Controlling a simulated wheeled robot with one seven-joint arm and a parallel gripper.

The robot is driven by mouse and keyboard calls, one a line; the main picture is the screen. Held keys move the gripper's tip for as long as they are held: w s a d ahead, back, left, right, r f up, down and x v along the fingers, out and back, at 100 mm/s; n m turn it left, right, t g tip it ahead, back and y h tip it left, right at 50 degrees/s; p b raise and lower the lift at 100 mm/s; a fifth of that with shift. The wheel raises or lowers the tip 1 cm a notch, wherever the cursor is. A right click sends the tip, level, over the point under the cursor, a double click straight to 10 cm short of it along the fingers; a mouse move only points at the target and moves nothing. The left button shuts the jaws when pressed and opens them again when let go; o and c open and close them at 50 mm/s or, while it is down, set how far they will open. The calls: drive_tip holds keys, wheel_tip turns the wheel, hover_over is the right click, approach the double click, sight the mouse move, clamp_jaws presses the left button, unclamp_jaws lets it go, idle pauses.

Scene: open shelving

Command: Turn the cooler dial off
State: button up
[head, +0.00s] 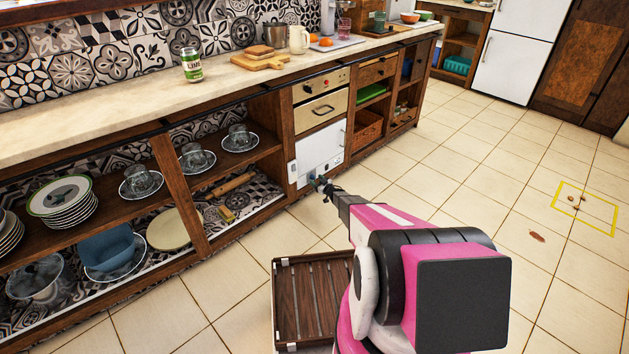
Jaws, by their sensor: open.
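A white unit that looks like the cooler (319,147) sits low in the counter, under a drawer-like panel. Small dark details show on its lower front, but I cannot tell which is the dial. My gripper (317,182) is open, small and dark at the end of my pink and black arm. It is in front of the unit's lower edge and covers part of it. I cannot tell whether it touches the front or the dial.
Above the unit is a panel with knobs (321,85). Open shelves with plates (62,196), glass cups and bowls are to the left. A slatted wooden tray (311,300) is below my arm. Tiled floor (470,165) is mostly clear to the right.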

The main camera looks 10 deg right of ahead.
drive_tip(key=shift+x, duration=1.25)
drive_tip(key=c, duration=0.9)
drive_tip(key=shift+c, duration=0.2)
